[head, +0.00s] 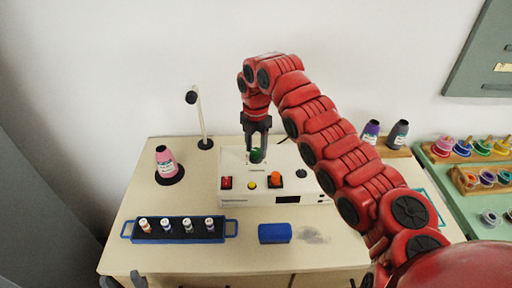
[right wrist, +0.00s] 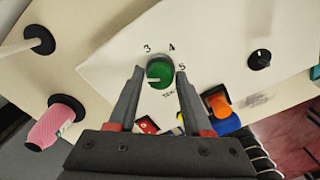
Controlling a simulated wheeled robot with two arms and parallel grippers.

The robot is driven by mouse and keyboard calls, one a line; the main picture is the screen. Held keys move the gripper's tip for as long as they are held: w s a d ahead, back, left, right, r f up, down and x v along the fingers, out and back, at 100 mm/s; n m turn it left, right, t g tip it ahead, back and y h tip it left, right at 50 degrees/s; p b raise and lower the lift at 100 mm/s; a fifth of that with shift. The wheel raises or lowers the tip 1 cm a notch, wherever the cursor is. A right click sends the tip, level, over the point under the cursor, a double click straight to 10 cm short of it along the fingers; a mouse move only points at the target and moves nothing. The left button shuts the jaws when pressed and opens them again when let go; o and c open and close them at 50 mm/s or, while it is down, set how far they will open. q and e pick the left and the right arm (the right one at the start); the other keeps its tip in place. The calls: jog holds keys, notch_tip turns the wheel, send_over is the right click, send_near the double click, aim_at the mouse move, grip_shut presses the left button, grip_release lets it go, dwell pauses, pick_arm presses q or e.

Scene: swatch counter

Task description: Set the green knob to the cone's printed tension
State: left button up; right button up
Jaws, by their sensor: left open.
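The green knob (head: 257,155) is on top of the white machine (head: 232,187); it shows larger in the right wrist view (right wrist: 160,73). The numerals 3, 4 and 5 are printed around it there, and its pale pointer line points left in that view. My right gripper (head: 257,143) is over the knob, fingers open on either side with small gaps; its fingertips also show in the right wrist view (right wrist: 159,70). The pink cone (head: 165,163) stands upright on a black disc; its label is too small to read. My left gripper (head: 123,282) is open and empty at the bottom left edge.
A blue rack (head: 178,239) of small spools and a blue block (head: 275,233) lie in front. A thread stand (head: 199,118) rises behind. Dark cones stand at right.

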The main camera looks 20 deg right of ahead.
aim_at(256, 150)
jog(key=shift+o, duration=1.1)
jog(key=shift+r, duration=0.45)
notch_tip(256, 150, up, 5)
jog(key=shift+f, duration=0.15)
notch_tip(256, 150, up, 12)
jog(key=p, duration=1)
jog(key=shift+f, duration=0.15)
